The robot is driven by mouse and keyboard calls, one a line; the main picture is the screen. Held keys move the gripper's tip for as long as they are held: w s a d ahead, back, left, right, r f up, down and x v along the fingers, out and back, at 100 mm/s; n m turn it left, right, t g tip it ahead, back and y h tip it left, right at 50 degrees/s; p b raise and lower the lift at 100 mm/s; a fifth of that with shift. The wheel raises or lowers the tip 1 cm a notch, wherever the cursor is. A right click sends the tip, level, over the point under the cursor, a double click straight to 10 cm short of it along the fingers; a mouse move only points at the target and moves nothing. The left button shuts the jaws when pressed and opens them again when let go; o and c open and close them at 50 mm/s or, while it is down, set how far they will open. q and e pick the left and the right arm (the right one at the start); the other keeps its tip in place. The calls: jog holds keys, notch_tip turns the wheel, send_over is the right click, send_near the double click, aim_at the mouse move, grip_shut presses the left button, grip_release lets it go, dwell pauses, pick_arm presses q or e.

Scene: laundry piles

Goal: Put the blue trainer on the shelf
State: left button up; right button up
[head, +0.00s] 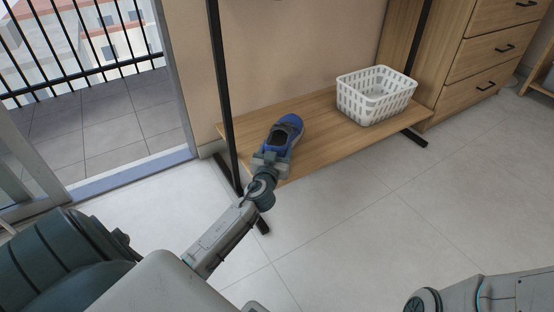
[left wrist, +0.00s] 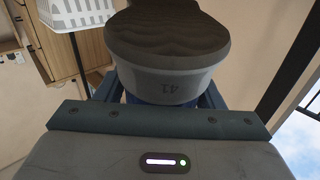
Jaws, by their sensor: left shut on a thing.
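The blue trainer (head: 288,130) is at the left part of the low wooden shelf (head: 320,127) in the head view. My left gripper (head: 272,158) is shut on its near end. In the left wrist view the trainer's grey sole (left wrist: 165,40) and pale heel marked 41 fill the top middle, between the fingers of my left gripper (left wrist: 155,97). The head view does not show clearly whether the trainer touches the board. My right arm shows at the lower right of the head view, but its gripper is out of sight.
A white slatted basket (head: 375,96) stands on the right of the shelf. A black upright post (head: 224,90) rises close to the left of my left gripper. A wooden drawer unit (head: 490,45) stands at the right. Bare board lies between trainer and basket.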

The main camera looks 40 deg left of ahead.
pick_arm(q)
jog(key=shift+w+a, duration=0.15)
jog(key=shift+w, duration=0.05)
notch_tip(320, 180, down, 4)
jog(key=b, duration=0.2)
jog(key=shift+r+b, duration=0.2)
jog(key=shift+b, duration=0.2)
jog(key=shift+r, duration=0.1)
jog(key=o, duration=1.2)
jog(key=p+v, duration=0.2)
jog(key=v, duration=1)
